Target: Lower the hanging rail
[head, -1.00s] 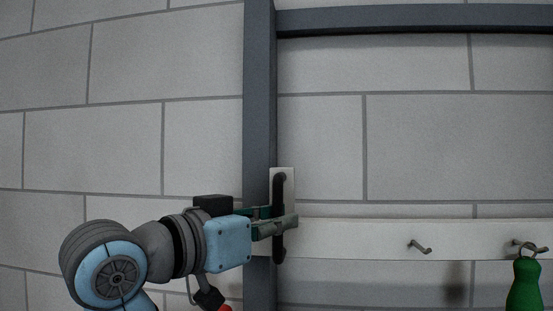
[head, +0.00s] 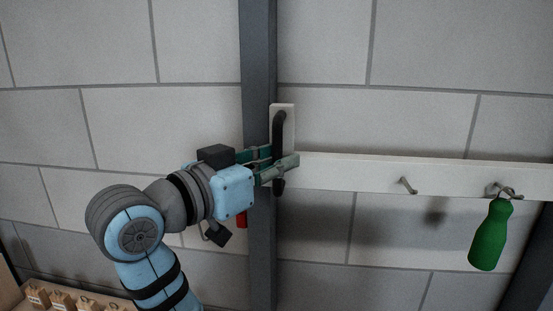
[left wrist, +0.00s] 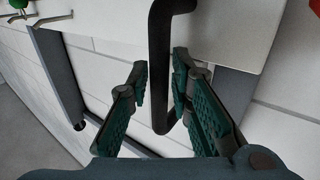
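The pale hanging rail (head: 340,174) runs across the right half of the head view. A white plate (head: 288,112) at its left end bears a dark upright bar handle (head: 280,128), which also shows in the left wrist view (left wrist: 160,60). The fingers (left wrist: 160,82) also flank the handle in the left wrist view. A green bottle-shaped thing (head: 490,236) hangs from a rail hook. My right gripper is not in view.
A dark grey post (head: 262,250) stands behind the rail's left end, against a grey block wall. Another dark post (head: 530,270) shows at the lower right. An empty hook (head: 408,185) sits on the rail. Wooden pieces (head: 62,299) lie at the lower left. Open wall lies below the rail.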

